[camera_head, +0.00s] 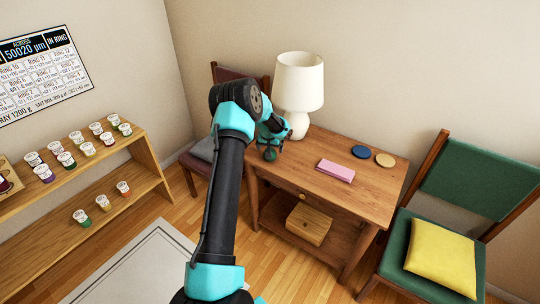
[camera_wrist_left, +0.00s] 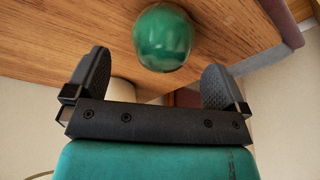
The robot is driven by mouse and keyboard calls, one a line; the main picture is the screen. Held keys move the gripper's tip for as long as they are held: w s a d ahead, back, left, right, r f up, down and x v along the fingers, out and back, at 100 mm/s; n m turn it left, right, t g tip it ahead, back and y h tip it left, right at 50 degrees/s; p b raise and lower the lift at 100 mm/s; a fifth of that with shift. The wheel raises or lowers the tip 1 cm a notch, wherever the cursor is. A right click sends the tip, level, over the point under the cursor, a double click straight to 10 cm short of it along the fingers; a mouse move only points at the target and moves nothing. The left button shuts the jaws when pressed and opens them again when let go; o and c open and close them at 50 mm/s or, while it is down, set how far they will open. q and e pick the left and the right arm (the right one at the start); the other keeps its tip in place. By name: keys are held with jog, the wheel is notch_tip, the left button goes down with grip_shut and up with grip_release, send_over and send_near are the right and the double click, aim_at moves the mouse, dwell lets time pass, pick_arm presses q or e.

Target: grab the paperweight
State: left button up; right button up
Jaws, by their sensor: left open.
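The paperweight looks like a round, glossy green piece (camera_head: 270,154) near the left end of the wooden side table's top. In the left wrist view the green paperweight (camera_wrist_left: 163,38) sits on the wood, just beyond the gap between the fingers. My left gripper (camera_head: 271,139) is at the table's left end, close to the paperweight and partly hiding it in the head view. The left wrist view shows its two black fingers (camera_wrist_left: 155,80) spread wide with nothing between them. My right gripper is not in view.
A white lamp (camera_head: 299,82) stands behind the gripper on the table (camera_head: 372,192). A pink block (camera_head: 335,171), a blue disc (camera_head: 361,152) and a tan disc (camera_head: 385,160) lie farther right. A green chair (camera_head: 462,180) stands right; a shelf (camera_head: 95,165) with small cups stands left.

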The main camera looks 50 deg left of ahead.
pick_arm(q)
jog(key=x, duration=0.5)
jog(key=shift+s, duration=0.1)
dwell(0.3)
jog(key=c, duration=1.2)
jog(key=shift+r, duration=0.1)
notch_tip(320, 180, up, 3)
jog(key=shift+r, duration=0.15)
jog(key=s+d+r, duration=0.1)
jog(key=s+d, duration=0.9)
jog(key=d, duration=0.2)
jog(key=shift+s+r, duration=0.25)
jog(key=shift+s, duration=0.05)
dwell(0.3)
